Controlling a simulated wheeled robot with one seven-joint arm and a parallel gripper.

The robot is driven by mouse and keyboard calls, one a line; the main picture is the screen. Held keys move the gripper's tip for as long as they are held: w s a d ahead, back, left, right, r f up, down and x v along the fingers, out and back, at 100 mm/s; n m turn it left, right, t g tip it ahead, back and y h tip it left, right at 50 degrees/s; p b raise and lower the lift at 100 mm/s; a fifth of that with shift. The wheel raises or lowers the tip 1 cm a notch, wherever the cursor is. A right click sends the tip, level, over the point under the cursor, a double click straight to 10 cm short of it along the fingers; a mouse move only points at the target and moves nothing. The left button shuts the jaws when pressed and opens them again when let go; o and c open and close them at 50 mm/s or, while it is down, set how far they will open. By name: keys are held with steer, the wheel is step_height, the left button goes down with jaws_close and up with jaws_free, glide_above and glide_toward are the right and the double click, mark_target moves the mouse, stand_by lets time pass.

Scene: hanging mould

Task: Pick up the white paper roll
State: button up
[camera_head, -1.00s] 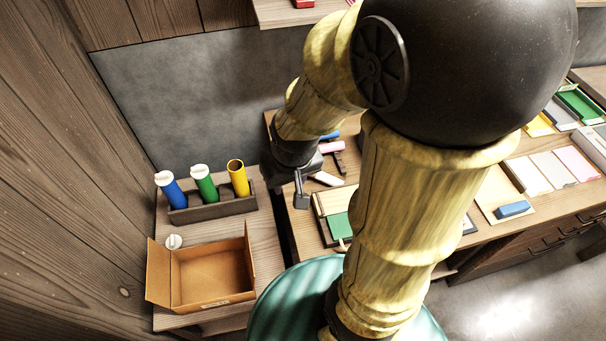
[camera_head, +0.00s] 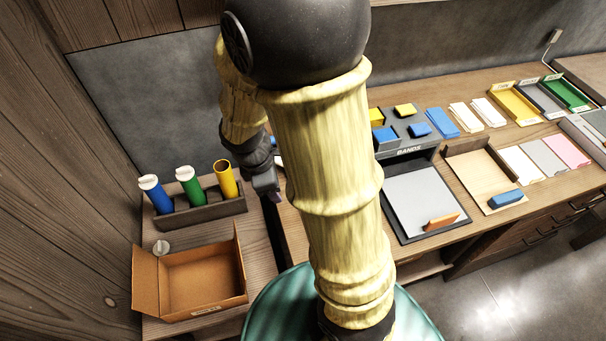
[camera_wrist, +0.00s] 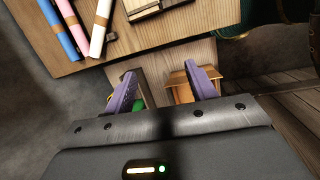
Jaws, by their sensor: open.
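A white roll (camera_wrist: 102,27) lies on the wooden table at the upper left of the wrist view, beside a pink roll (camera_wrist: 74,27) and a blue roll (camera_wrist: 52,28). In the head view my arm hides most of this area; only a small white piece (camera_head: 279,160) shows next to my wrist. My gripper (camera_wrist: 159,70) is open with nothing between its purple fingers, which point at the table's edge and the lower shelf, away from the rolls. In the head view my gripper (camera_head: 273,190) hangs right of the tube rack.
A rack (camera_head: 208,212) holds blue, green and yellow tubes at the left. A cardboard box (camera_head: 190,284) stands open in front of it, with a small white round-topped object (camera_head: 161,247) beside it. A grey sheet in a dark frame (camera_head: 420,205) lies on the right table.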

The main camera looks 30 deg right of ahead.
steer(key=w+a+f+n+t+h+b, duration=0.1)
steer(key=w+n, duration=0.5)
steer(key=n, duration=0.7)
steer(key=w+a+f+n+t+h+b, duration=0.1)
steer(key=w+f+n+t+h+b, duration=0.2)
steer(key=w+f+n, duration=0.4)
steer(key=n+h+b, duration=0.1)
steer(key=n+h, duration=0.1)
steer(key=n, duration=0.5)
steer(key=shift+w+f, duration=0.15)
steer(key=shift+f, duration=0.2)
steer(key=b+x, duration=0.1)
steer(key=x, duration=1.1)
steer(key=shift+d+b, duration=0.15)
steer(key=shift+b, duration=0.25)
steer(key=shift+x, duration=2.6)
steer(key=shift+w, duration=0.15)
